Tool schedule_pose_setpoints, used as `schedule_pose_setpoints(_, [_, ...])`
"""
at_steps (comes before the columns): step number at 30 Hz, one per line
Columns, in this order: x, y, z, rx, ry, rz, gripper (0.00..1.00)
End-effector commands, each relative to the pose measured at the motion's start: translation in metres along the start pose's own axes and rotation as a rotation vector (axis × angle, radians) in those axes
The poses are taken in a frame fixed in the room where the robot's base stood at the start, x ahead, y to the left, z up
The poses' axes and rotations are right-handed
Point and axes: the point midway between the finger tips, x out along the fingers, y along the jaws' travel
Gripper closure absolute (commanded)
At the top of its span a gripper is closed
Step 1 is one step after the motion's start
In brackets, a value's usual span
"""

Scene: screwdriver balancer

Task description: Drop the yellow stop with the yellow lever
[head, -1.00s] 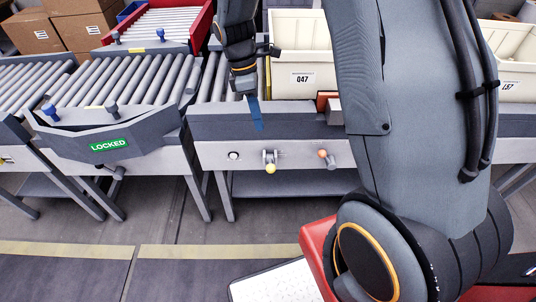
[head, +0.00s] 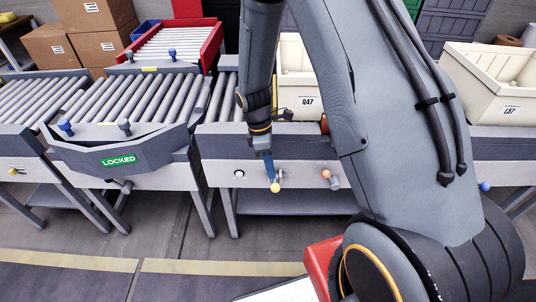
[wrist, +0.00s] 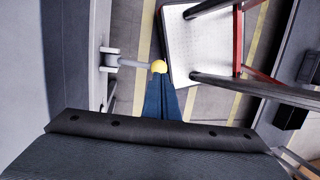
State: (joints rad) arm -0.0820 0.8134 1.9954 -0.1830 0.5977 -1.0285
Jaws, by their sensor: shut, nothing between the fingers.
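The yellow lever (head: 275,187) is a short grey handle with a round yellow knob on the front panel of the middle conveyor. In the wrist view the yellow knob (wrist: 159,66) sits at the end of its grey rod, which reaches out from the panel. My gripper (head: 269,167) points down with its blue fingers shut and empty, right at the lever. In the wrist view the fingertips (wrist: 161,84) are just below the knob; I cannot tell whether they touch.
A lever with an orange knob (head: 326,174) is to the right, and a white button (head: 239,174) to the left. A gate with a green LOCKED sign (head: 119,160) is at left.

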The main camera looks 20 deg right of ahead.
Motion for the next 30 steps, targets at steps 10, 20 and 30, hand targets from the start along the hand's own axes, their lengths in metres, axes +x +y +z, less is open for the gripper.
schedule_pose_setpoints(10, [0.031, 0.000, 0.000, 0.000, 0.001, 0.001, 1.00])
schedule_pose_setpoints(20, [0.034, 0.001, 0.000, 0.000, 0.001, 0.001, 1.00])
schedule_pose_setpoints(30, [0.036, 0.006, -0.004, 0.006, 0.001, 0.039, 1.00])
